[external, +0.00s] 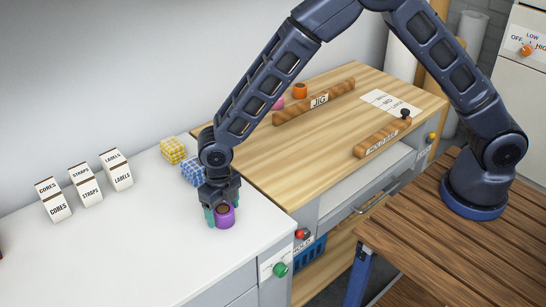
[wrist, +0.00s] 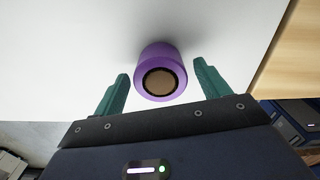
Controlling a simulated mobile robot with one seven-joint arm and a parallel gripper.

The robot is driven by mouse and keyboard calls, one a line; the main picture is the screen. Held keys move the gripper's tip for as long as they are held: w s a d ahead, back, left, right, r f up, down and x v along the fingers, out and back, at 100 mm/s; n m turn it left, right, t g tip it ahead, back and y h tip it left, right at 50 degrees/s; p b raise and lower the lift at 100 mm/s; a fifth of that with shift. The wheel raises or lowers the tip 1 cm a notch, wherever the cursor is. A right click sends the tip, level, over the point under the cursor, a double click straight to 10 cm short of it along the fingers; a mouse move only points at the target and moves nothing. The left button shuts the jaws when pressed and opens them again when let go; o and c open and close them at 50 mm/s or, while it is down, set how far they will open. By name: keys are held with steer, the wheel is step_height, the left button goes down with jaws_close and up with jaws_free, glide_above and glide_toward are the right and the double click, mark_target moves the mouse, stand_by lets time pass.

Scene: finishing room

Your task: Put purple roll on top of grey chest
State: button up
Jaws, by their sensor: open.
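The purple roll (external: 225,217) stands on the white counter (external: 130,240) near its front right. It is a short cylinder with a brown core, and it also shows in the wrist view (wrist: 160,55). My gripper (external: 221,204) is low over the counter at the roll. In the wrist view my gripper (wrist: 160,72) is open, with a green finger on each side of the roll and visible gaps between. A grey drawer unit (external: 372,196) with a wooden top stands right of the counter; I cannot tell whether it is the grey chest.
Yellow (external: 173,150) and blue (external: 193,171) checked blocks sit behind my gripper. Several labelled boxes (external: 88,186) stand at left. The wooden top holds a JIG bar (external: 314,101), a second bar (external: 383,138), and pink (external: 277,103) and orange (external: 300,90) rolls.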

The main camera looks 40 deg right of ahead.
mark_target(223, 209)
step_height(223, 209, up, 12)
steer(key=shift+f, duration=0.2)
